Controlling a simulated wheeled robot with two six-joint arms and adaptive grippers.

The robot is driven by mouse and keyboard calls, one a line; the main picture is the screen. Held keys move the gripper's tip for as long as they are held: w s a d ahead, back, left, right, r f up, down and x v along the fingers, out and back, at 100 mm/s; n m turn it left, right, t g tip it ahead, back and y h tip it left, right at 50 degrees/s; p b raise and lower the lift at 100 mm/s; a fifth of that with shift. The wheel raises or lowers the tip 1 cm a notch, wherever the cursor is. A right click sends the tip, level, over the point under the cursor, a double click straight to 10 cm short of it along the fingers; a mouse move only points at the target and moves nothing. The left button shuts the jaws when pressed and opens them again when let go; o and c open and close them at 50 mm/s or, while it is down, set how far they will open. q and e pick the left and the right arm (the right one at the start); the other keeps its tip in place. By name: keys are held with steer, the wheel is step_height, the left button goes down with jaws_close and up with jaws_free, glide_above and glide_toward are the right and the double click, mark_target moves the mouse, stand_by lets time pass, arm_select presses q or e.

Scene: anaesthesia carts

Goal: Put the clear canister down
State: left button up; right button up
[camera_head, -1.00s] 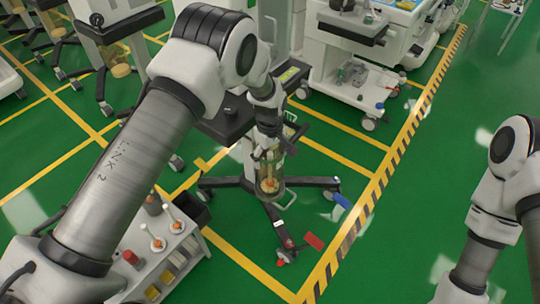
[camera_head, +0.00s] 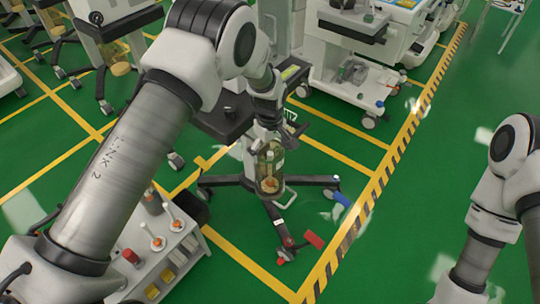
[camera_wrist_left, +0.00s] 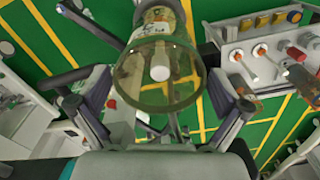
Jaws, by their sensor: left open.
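The clear canister (camera_head: 270,168) stands roughly upright at the front of a wheeled stand, above its dark legs. It is see-through with a yellowish tint and has something orange low inside. My left gripper (camera_head: 268,122) is just above it at the end of the left arm. In the left wrist view the canister (camera_wrist_left: 160,75) shows its round end between the two spread fingers of my left gripper (camera_wrist_left: 158,108), with a gap on each side. What bears the canister's base is not clear. My right arm comes in at the right, but its gripper is out of the picture.
The stand's dark legs (camera_head: 225,182) spread over the green floor. A red tag (camera_head: 314,240) and a blue part (camera_head: 341,199) are near them. A white cart (camera_head: 180,260) with bottles stands at lower left. More carts fill the back. Floor right of the striped line is open.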

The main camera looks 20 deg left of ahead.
arm_select(q)
step_height(320, 180, up, 10)
steer(key=shift+f+b, duration=0.15)
steer(key=shift+b, duration=0.2)
stand_by(0.9)
